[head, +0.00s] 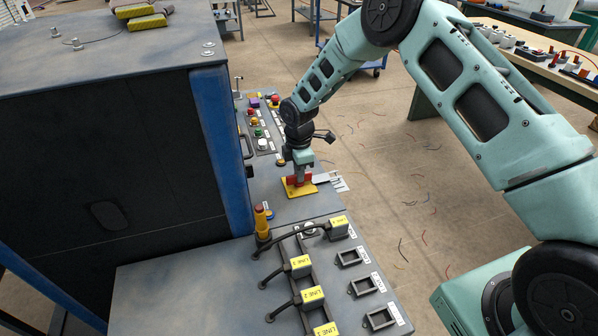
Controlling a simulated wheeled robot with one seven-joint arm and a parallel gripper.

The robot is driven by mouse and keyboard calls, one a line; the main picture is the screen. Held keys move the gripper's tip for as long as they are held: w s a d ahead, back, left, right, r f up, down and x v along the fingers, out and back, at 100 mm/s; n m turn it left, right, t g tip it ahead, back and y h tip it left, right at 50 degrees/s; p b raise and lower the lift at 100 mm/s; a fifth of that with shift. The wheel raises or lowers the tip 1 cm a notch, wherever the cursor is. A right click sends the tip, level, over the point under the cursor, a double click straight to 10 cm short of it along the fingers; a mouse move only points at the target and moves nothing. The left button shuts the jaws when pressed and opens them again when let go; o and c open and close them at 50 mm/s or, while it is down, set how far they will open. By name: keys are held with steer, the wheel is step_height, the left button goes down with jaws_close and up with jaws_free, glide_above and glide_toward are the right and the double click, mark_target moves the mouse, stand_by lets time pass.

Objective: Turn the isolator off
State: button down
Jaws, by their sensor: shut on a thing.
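The isolator (306,189) is a yellow plate with a red handle, set on the grey panel top in the middle of the head view. My gripper (298,179) points down over it and is shut on the red handle. The fingers cover part of the handle, so its exact turn angle is hard to tell. A white label lies just right of the yellow plate.
A control panel (262,132) with coloured buttons lies behind the gripper. Yellow line plugs (311,297) with black cables and empty sockets (380,318) are in front. A tall dark cabinet (110,150) stands close on the left. Open floor (400,200) lies right.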

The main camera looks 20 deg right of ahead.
steer(key=c, duration=1.5)
jaws_free()
steer(key=shift+o, duration=0.2)
step_height(320, 180, up, 18)
steer(key=b, duration=0.1)
steer(key=shift+f, duration=0.25)
steer(key=s+a+r+m+p, duration=0.15)
steer(key=s+a+r, duration=0.3)
steer(key=s, duration=0.55)
steer(key=s+a+r+m, duration=0.3)
steer(key=s+a+r, duration=0.15)
steer(key=s, duration=0.55)
steer(key=s+d+m, duration=0.2)
steer(key=s+m, duration=0.4)
steer(key=s, duration=1.3)
steer(key=shift+s+d+y+p, duration=0.15)
steer(key=shift+d+y+p, duration=0.15)
steer(key=shift+d+p, duration=0.05)
